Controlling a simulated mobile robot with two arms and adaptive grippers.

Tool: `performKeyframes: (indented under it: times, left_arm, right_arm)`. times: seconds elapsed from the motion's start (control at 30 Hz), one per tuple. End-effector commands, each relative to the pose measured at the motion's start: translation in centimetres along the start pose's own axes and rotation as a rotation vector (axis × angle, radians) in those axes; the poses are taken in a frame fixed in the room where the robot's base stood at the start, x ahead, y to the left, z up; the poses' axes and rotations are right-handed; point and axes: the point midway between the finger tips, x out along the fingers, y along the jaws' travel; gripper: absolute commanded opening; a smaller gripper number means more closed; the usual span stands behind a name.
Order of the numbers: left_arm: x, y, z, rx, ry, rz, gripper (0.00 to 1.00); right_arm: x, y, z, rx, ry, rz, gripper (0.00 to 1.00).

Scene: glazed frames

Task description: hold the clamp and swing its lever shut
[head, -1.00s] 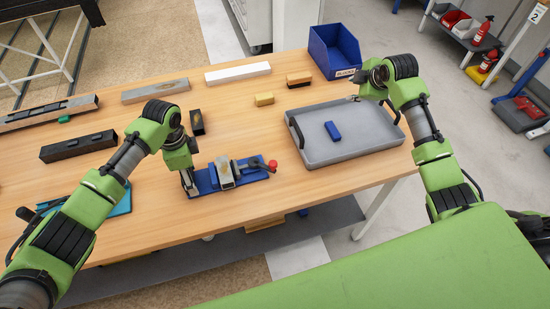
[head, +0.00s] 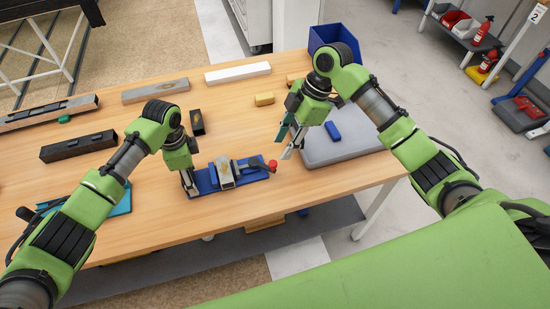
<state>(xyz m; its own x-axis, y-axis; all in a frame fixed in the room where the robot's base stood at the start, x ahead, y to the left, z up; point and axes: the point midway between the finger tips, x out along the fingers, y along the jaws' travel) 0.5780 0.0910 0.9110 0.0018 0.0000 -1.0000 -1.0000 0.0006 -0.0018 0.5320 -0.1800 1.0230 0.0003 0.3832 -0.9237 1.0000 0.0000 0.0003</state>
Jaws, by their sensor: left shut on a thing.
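The clamp (head: 224,174) lies on the table on a blue base plate (head: 208,184). Its lever ends in a red knob (head: 272,165) and points to the right, lying low. My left gripper (head: 190,189) is shut on the left end of the blue base plate; its fingertips are partly hidden at the plate. My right gripper (head: 285,145) is open and empty, above the table just right of and behind the red knob, apart from it.
A grey tray (head: 345,152) with a blue block (head: 332,131) stands right of the clamp, partly hidden by my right arm. A blue bin (head: 333,36) stands at the back.

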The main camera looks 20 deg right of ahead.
Motion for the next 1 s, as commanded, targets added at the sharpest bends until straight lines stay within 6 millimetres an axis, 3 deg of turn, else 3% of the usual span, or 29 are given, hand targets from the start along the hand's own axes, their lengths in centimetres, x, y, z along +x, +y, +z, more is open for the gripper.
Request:
performKeyframes:
  times: [0.1,0.33,0.77,0.9,1.0]
  left_arm:
    - [0.4,0.2,0.1,-0.001,-0.003,0.005,0.24]
    - [0.3,0.2,0.1,-0.002,-0.004,0.005,0.24]
    - [0.3,0.1,0.2,-0.002,-0.004,0.004,0.24]
    - [0.3,0.1,0.2,-0.002,-0.004,0.004,0.24]
    - [0.3,0.1,0.2,-0.002,-0.004,0.003,0.24]
  right_arm:
    - [2.6,-0.1,0.0,0.001,0.001,-0.004,0.33]
    - [6.1,0.0,0.0,0.000,0.000,-0.001,0.33]
    - [7.2,0.0,0.0,0.000,0.000,0.001,0.33]
    - [7.2,0.0,0.1,0.000,0.000,0.001,0.02]
    - [7.2,0.0,0.1,0.000,0.000,0.002,0.00]
